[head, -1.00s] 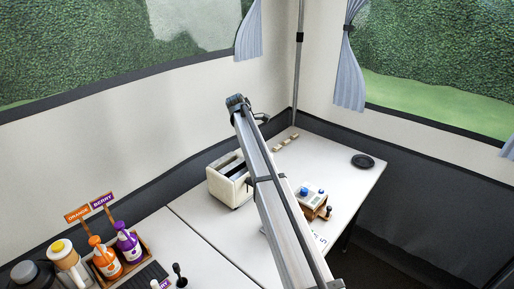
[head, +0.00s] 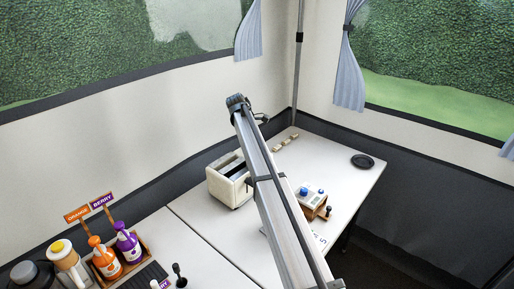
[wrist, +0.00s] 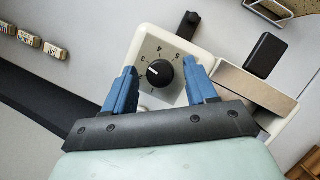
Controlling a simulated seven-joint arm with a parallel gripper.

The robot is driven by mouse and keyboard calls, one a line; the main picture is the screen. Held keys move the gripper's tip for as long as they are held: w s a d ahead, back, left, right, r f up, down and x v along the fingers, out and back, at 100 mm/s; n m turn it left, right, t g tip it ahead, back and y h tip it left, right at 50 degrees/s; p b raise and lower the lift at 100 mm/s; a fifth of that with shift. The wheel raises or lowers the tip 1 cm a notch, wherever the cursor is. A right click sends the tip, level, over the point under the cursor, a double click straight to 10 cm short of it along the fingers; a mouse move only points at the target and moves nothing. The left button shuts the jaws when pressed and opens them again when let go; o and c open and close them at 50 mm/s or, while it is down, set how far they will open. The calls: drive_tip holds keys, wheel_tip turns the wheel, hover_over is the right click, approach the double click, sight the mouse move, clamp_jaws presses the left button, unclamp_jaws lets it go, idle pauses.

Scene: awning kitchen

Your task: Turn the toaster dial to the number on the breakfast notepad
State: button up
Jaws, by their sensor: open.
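The cream toaster (head: 226,187) stands on the white table left of my arm in the head view. In the wrist view its black dial (wrist: 161,73) sits on a grey plate with numbers around it. The dial's white mark points left, toward the low numbers; the exact number is too small to tell. My gripper (wrist: 160,66) is open, its blue fingers on either side of the dial; contact cannot be told. In the head view a white sheet with teal print (head: 321,238), perhaps the notepad, lies partly hidden behind my arm; one mark looks like a 5.
A wooden box device with a blue knob (head: 304,191) stands right of my arm. A black round plate (head: 362,161) lies at the right. Small lettered blocks (head: 285,140) lie at the back. Orange (head: 103,257) and purple (head: 129,247) bottles stand in a wooden caddy at the left.

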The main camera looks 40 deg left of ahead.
drive_tip(key=v, duration=1.4)
drive_tip(key=shift+f, duration=0.15)
